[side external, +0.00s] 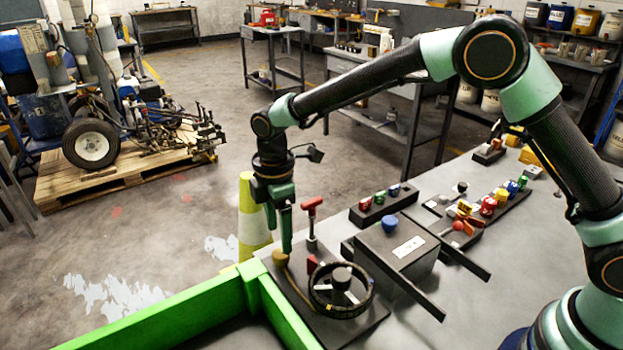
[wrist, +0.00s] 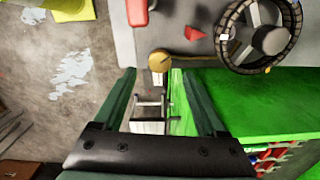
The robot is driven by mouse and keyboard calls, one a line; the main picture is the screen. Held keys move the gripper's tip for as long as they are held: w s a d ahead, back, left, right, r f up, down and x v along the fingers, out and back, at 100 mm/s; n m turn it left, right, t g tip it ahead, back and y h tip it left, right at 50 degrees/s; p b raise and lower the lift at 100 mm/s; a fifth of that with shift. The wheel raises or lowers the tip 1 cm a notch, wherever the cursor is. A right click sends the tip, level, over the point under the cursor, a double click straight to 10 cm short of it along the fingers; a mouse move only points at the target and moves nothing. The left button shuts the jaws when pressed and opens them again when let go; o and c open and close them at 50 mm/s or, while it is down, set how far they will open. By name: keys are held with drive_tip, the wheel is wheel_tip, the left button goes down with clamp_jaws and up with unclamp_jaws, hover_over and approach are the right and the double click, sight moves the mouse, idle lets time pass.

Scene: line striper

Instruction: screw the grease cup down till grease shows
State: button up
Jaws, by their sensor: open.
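The grease cup looks to be the small round brass-coloured cap (wrist: 159,60) at the edge of the grey plate in the wrist view. In the side view the brass piece (side external: 281,259) sits on the dark base plate, left of the handwheel. My gripper (wrist: 153,73) is open, its two green fingers apart with the cap just beyond and between their tips in the picture. In the side view my gripper (side external: 283,240) points down close above the cap. I cannot tell whether it touches. No grease is visible at the cap.
The handwheel (side external: 341,289) stands right of the cap, with a red-handled lever (side external: 312,222) behind. A green rail (side external: 160,312) runs along the left front. A grey box with a blue knob (side external: 390,223) stands further right. A yellow-and-white cone (side external: 247,225) is behind my gripper.

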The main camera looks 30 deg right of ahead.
sight(281, 253)
drive_tip(key=shift+f, duration=2.55)
clamp_jaws()
